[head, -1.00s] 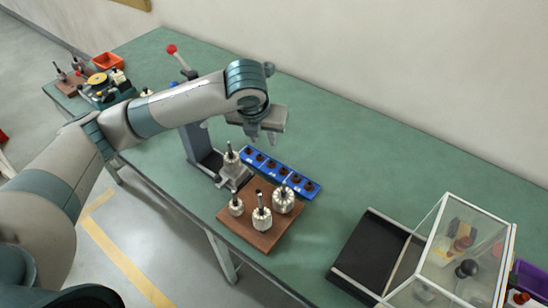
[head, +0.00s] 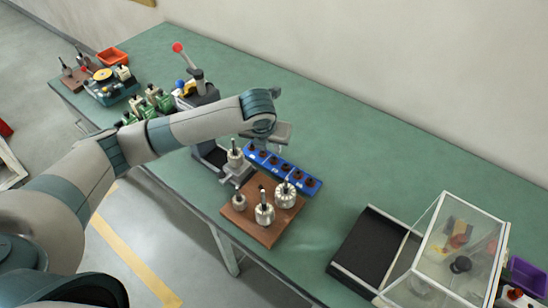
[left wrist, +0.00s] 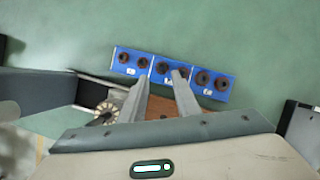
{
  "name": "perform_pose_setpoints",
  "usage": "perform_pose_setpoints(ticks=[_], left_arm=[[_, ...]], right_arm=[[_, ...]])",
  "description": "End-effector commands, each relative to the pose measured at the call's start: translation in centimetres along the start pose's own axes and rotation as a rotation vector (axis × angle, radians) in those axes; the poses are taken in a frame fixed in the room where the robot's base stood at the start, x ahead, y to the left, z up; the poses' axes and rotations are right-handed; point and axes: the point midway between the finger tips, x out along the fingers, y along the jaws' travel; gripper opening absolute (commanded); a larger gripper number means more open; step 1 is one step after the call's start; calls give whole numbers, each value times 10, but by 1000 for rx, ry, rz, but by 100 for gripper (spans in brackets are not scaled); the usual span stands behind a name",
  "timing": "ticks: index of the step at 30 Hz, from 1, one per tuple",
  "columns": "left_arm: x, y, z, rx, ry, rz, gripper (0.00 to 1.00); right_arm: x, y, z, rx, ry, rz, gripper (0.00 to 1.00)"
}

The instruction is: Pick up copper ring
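Several dark brown copper rings (head: 274,160) sit in a row on blue trays (head: 317,189) near the middle of the table. In the left wrist view the rings (left wrist: 163,68) lie in pairs on the blue trays (left wrist: 152,70). My left gripper (head: 258,142) is over the far left part of the trays. In the left wrist view its two fingers (left wrist: 160,80) are spread apart with nothing between them, pointing at the middle pair of rings. The height above the rings is hard to tell. My right gripper is not in view.
A brown board (head: 243,222) with several armatures stands in front of the trays. A press with a red knob (head: 178,47) stands at left. A clear-lidded case (head: 448,255) and black tray (head: 368,250) are at right. The table's back right is clear.

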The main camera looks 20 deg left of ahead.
Motion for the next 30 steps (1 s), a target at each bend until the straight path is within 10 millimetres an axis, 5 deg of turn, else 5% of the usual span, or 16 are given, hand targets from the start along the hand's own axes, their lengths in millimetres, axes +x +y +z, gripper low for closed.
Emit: perform_pose_setpoints(ticks=[7, 22, 30], left_arm=[[29, 0, 0, -1, 1, -1, 29], [36, -1, -1, 0, 1, 0, 29], [62, -4, -6, -1, 3, -1, 29]], right_arm=[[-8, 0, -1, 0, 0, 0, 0], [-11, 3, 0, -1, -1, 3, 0], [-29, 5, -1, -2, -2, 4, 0]])
